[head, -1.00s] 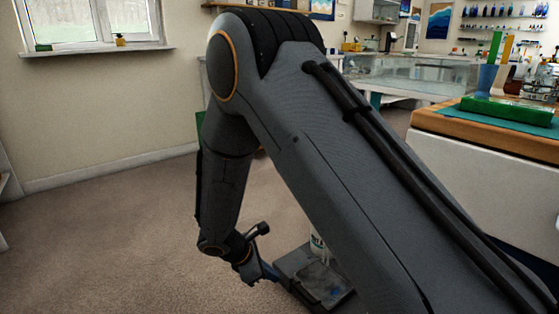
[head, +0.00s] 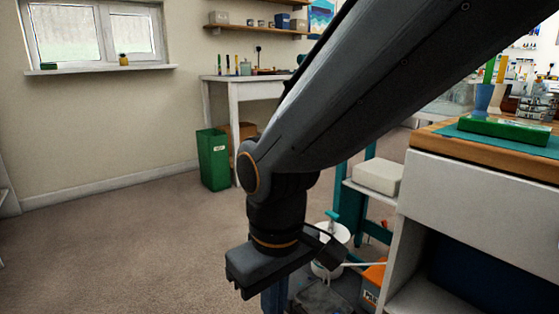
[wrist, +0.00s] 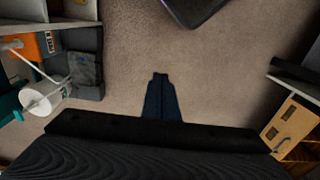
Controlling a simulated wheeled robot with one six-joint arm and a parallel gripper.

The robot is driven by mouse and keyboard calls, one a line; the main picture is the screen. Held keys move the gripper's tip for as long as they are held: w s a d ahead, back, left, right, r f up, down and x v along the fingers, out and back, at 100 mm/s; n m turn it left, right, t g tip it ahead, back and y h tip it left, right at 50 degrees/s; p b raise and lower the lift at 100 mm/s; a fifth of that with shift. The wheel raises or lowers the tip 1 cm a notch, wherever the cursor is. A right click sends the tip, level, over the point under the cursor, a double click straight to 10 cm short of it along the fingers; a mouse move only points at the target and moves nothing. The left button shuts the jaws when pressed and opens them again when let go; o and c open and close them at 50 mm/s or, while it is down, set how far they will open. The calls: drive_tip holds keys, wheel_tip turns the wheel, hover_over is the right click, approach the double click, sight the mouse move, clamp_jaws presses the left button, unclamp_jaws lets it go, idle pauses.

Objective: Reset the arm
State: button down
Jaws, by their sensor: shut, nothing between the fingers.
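My arm reaches from the upper right of the head view down to the lower middle, its elbow bent and its last part hanging down. My gripper (head: 274,298) points down at the bottom edge of the head view, low above the carpet. Its tips are cut off there. In the wrist view my gripper (wrist: 160,78) shows as two dark blue fingers lying together over bare carpet. It is shut and holds nothing.
Close right of my gripper stand a white bucket (head: 331,240), an orange box (head: 373,283) and a grey tray (head: 322,298). A white cabinet with a wooden top (head: 486,190) fills the right. A green bin (head: 213,160) stands behind. Carpet (head: 110,250) at left is clear.

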drive_tip(key=s+r+m+y, duration=0.2)
drive_tip(key=s+r, duration=0.1)
drive_tip(key=s, duration=0.2)
drive_tip(key=d+r+m+h+p, duration=0.1)
drive_tip(key=d+r+m+p, duration=0.2)
drive_tip(key=d+r+p, duration=0.7)
drive_tip(key=d+r+m+h+p, duration=0.1)
drive_tip(key=d+r+p, duration=0.9)
drive_tip(key=p, duration=1.5)
drive_tip(key=shift+r+m, duration=0.9)
drive_tip(key=shift+r, duration=1.6)
drive_tip(key=shift+d, duration=0.1)
